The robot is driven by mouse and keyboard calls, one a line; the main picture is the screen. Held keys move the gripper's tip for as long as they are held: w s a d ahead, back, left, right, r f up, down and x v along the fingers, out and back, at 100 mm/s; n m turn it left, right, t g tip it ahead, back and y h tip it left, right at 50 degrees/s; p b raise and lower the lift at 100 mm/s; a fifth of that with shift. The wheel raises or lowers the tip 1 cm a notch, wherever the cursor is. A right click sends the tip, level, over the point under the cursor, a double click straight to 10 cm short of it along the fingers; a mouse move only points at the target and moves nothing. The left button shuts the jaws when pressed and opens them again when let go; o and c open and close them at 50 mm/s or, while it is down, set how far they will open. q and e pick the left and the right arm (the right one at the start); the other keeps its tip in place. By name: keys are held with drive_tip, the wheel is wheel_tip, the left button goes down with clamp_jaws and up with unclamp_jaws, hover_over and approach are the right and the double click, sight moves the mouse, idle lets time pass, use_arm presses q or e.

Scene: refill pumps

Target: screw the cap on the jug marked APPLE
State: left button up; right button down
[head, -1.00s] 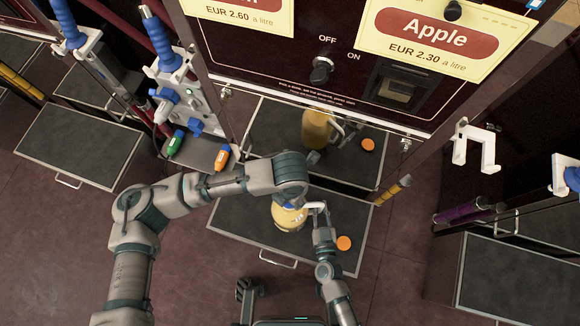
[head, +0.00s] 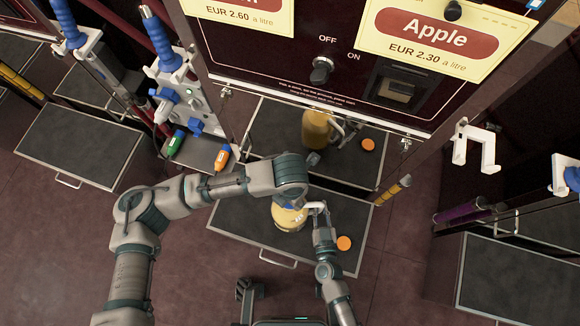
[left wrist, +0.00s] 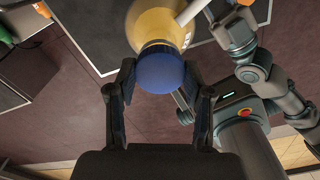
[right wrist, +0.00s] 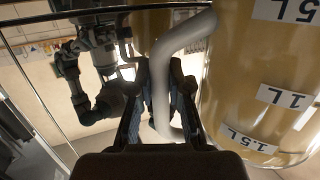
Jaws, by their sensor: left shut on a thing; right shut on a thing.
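The jug (head: 290,220) of yellow-brown liquid stands on the dark tray below the Apple sign. In the left wrist view a blue cap (left wrist: 160,68) sits at the mouth of the jug (left wrist: 160,22). My left gripper (head: 291,201) comes from above, its fingers (left wrist: 161,76) shut on the sides of the cap. My right gripper (head: 320,212) is shut on the jug's white handle (right wrist: 166,75). In the right wrist view the jug (right wrist: 235,90) shows volume labels. How far the cap is turned on cannot be told, and no name on the jug is readable.
An orange disc (head: 344,243) lies on the tray (head: 240,226), right of the jug. The glossy panel behind appears to mirror the jug and disc. The Apple pump panel (head: 430,35) rises behind. Green and orange nozzles (head: 222,157) are at the left. A white bracket (head: 476,148) is at the right.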

use_arm(q)
drive_tip(key=shift+f, duration=0.1)
drive_tip(key=m, duration=0.6)
drive_tip(key=o, duration=0.7)
drive_tip(key=shift+r, duration=2.3)
drive_tip(key=shift+o, duration=0.2)
